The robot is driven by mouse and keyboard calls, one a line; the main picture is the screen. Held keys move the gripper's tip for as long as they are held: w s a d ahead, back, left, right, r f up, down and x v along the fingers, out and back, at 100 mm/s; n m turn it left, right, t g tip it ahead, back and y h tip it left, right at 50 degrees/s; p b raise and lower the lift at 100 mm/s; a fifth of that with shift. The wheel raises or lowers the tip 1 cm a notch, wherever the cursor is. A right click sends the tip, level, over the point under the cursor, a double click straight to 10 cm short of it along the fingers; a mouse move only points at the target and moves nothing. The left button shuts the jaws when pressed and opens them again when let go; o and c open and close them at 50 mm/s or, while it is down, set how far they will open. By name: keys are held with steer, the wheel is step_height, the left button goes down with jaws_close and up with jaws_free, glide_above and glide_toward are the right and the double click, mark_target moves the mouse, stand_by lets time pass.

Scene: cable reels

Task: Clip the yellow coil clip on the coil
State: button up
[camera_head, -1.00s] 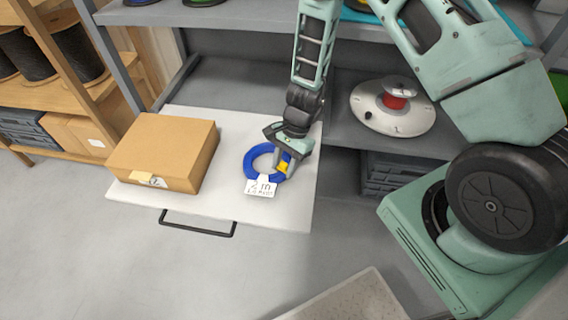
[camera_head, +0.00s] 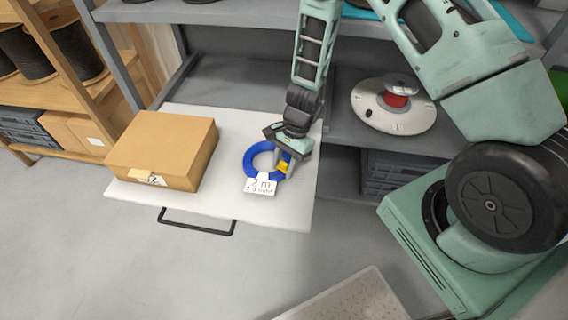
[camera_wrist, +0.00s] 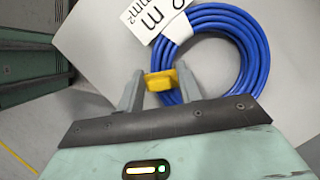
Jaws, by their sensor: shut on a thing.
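A blue cable coil (camera_head: 251,161) lies flat on the white pull-out board (camera_head: 225,204). It also shows in the wrist view (camera_wrist: 254,50). A white tag (camera_head: 260,185) with black print lies at the coil's near side; in the wrist view the tag (camera_wrist: 150,17) is cut off by the top edge. My gripper (camera_wrist: 161,84) is shut on the yellow clip (camera_wrist: 162,79). The clip is at the coil's edge, overlapping the blue strands in view; I cannot tell whether it is around them. In the head view the clip (camera_head: 283,166) shows between my fingers at the coil's right side.
A cardboard box (camera_head: 163,148) stands on the board to the left of the coil. A white reel with a red core (camera_head: 394,104) sits on the shelf to the right. A black handle (camera_head: 197,222) sticks out at the board's front edge.

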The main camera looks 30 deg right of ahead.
steer(key=shift+f, duration=0.25)
steer(key=shift+c, duration=0.3)
steer(key=o, duration=1.5)
steer(key=shift+r, duration=0.1)
steer(key=shift+r, duration=0.15)
steer(key=shift+r+p, duration=3.05)
steer(key=shift+r, duration=0.4)
steer(key=shift+f, duration=0.1)
